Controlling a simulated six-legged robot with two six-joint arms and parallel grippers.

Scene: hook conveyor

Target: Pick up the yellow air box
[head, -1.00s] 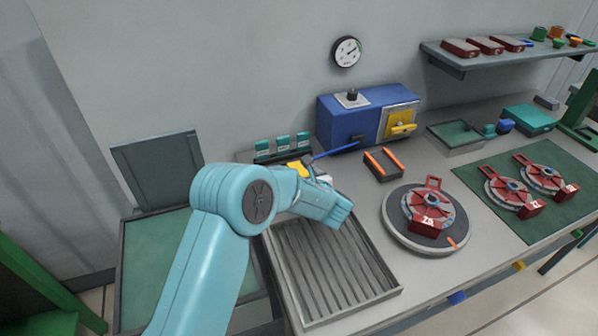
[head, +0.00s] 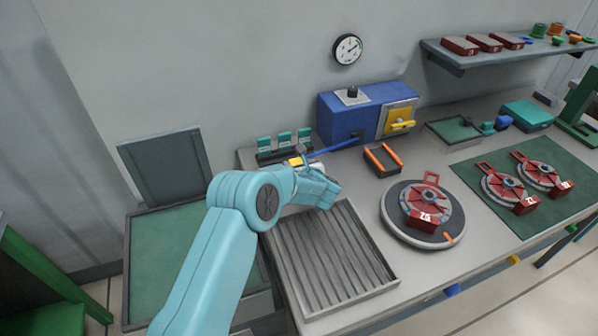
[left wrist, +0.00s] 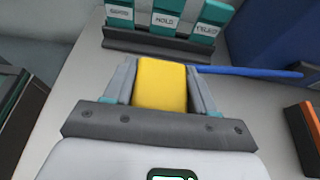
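The yellow air box (left wrist: 162,84) sits between the two fingers of my left gripper (left wrist: 162,76) in the left wrist view. One finger lies along each side, with no clear gap. I cannot tell whether they press on it. In the head view a small part of the yellow box (head: 296,161) shows beside my left gripper (head: 309,163), in front of the teal tag rack. The gripper and wrist hide much of it there. A blue hose (head: 335,148) runs from near the box toward the blue machine. My right gripper is not in view.
The tag rack (head: 284,147) stands close behind. A ribbed tray (head: 330,255) lies in front. To the right are the blue machine (head: 345,116), a small orange-edged holder (head: 382,160) and a turntable (head: 402,231) with a red part.

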